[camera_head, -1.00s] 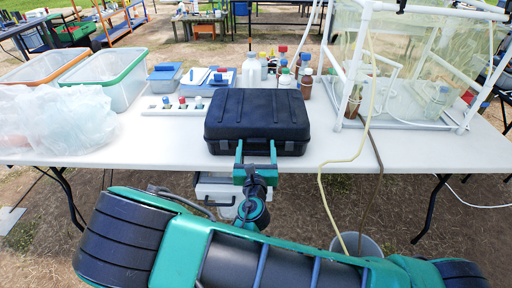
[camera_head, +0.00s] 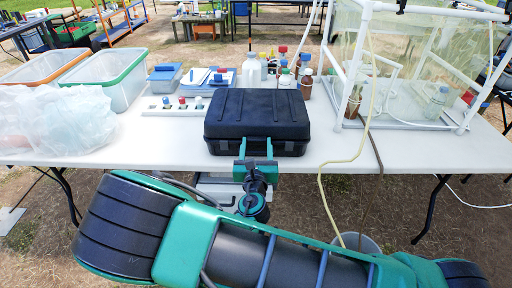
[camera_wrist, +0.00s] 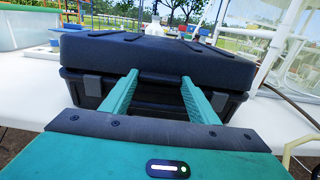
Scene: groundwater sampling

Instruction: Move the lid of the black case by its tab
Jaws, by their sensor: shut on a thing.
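The black case (camera_head: 257,118) stands on the white table near its front edge, and it also shows in the wrist view (camera_wrist: 80,88). Its lid (camera_head: 258,105) lies down on the base; the wrist view shows the lid's front face (camera_wrist: 215,68) above a dark seam. My gripper (camera_head: 256,153) is at the middle of the case's front. In the wrist view its two green fingers (camera_wrist: 160,80) stand apart, one on each side of the lid's front tab (camera_wrist: 160,77), and hold it. The tab is dark against the dark case, so its exact outline is hard to tell.
A white rack with capped vials (camera_head: 178,106) stands left of the case. Several bottles (camera_head: 283,78) stand behind it. A clear plastic bag (camera_head: 55,118) and bins are at the left. A framed clear enclosure (camera_head: 415,65) and a yellowish hose (camera_head: 345,160) are at the right.

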